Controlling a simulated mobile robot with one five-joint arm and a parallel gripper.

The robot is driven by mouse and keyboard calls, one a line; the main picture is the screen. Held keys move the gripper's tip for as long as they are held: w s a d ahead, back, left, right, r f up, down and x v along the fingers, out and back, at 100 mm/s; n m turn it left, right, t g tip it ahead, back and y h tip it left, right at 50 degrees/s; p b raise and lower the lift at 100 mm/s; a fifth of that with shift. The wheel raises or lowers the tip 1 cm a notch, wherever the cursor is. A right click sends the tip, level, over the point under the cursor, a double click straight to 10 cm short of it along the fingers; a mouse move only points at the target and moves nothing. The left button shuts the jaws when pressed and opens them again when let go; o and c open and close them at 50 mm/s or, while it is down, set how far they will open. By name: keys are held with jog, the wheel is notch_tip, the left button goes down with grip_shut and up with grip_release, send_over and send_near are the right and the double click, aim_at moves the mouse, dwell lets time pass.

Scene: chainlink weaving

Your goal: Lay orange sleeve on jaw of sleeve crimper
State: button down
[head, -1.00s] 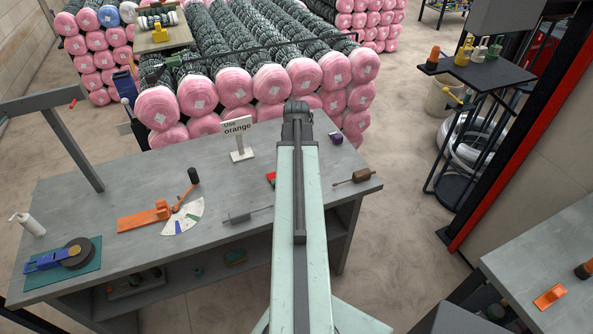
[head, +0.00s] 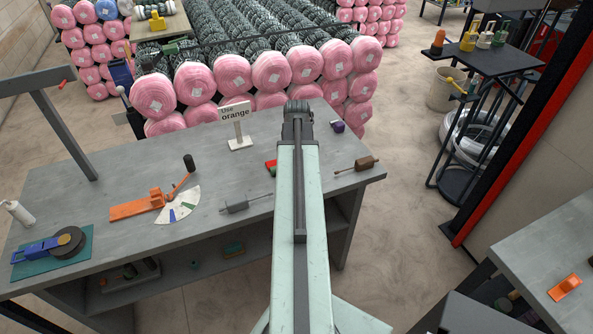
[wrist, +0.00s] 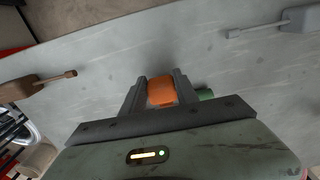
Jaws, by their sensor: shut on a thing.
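My gripper (wrist: 161,82) is shut on the orange sleeve (wrist: 161,93), held between its two dark fingers over the grey bench. In the head view my arm hides the gripper and sleeve. A green part (wrist: 205,94) shows just right of the fingers in the wrist view, partly hidden. A small red and green item (head: 271,166) lies on the bench beside my arm, mostly hidden. An orange lever tool (head: 138,207) with a white fan-shaped plate lies left on the bench. I cannot tell for certain which tool is the sleeve crimper.
A "Use orange" sign (head: 236,124) stands on the grey bench (head: 100,190). A grey-handled tool (head: 236,207) and a brown-handled tool (head: 366,163) lie either side of my arm. A blue tool (head: 38,250) sits far left. Pink rolls (head: 270,72) are stacked behind.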

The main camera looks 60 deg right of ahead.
jog(key=shift+f+b, duration=0.6)
jog(key=shift+f, duration=0.05)
jog(key=c, duration=0.9)
grip_release()
jog(key=shift+o, duration=0.2)
jog(key=shift+r, duration=0.15)
notch_tip(320, 180, up, 8)
jog(key=p, duration=0.8)
jog(key=shift+f, duration=0.2)
